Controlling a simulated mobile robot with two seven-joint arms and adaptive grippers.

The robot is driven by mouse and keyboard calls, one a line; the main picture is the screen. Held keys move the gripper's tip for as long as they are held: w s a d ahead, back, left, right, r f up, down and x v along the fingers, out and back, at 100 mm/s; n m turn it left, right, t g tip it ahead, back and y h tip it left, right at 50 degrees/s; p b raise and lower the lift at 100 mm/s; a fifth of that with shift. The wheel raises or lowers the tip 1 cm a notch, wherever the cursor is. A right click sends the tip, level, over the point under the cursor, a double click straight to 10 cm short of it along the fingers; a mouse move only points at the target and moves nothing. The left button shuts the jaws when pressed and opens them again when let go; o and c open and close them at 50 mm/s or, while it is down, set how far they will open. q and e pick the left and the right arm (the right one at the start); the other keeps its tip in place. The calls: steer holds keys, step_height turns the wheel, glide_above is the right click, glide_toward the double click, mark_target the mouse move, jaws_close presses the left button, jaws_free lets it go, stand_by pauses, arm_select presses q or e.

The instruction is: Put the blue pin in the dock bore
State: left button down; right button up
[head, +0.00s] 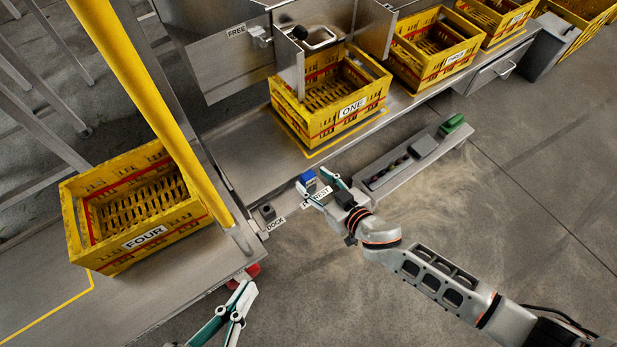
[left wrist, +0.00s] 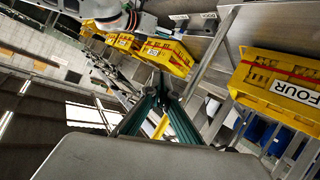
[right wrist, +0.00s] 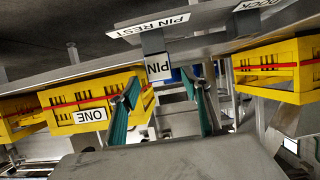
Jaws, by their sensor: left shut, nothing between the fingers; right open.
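The blue pin (head: 308,179) stands at the PIN REST label (head: 317,197) on the bench's front edge. The dock (head: 267,211), a small dark block with a DOCK label, stands left of it; its bore is too small to make out. My right gripper (head: 326,187) is open just right of the pin. In the right wrist view its fingers (right wrist: 162,82) are apart, with a PIN plate (right wrist: 158,68) and a bit of blue (right wrist: 175,75) beyond them. My left gripper (head: 247,288) is shut and empty, below the dock in the head view; its tips also show in the left wrist view (left wrist: 160,84).
Yellow crate FOUR (head: 167,238) stands left, crate ONE (head: 355,118) behind the pin. A yellow post (head: 140,90) rises left of the dock. A red part (head: 247,274) is beside my left gripper.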

mark_target(311, 181)
steer(key=shift+w+a+f+b, duration=0.45)
steer(key=shift+w+a+f, duration=0.2)
steer(key=shift+f, duration=0.15)
steer(key=shift+w+a+f, duration=0.1)
steer(key=shift+w+a, duration=0.1)
steer(key=shift+w, duration=0.15)
steer(key=shift+w+a, duration=0.1)
steer(key=shift+w, duration=0.15)
arm_select(q)
steer(key=shift+s+d+f+n, duration=0.1)
steer(key=shift+s+d+n, duration=0.05)
steer(key=shift+d+n, duration=0.35)
steer(key=shift+s+d+f+n, duration=0.1)
steer(key=shift+d+n, duration=0.3)
steer(key=shift+n, duration=0.1)
arm_select(e)
steer(key=shift+r, duration=0.2)
steer(key=c, duration=1.1)
arm_select(q)
steer(key=shift+r, duration=0.1)
arm_select(e)
steer(key=shift+r, duration=0.1)
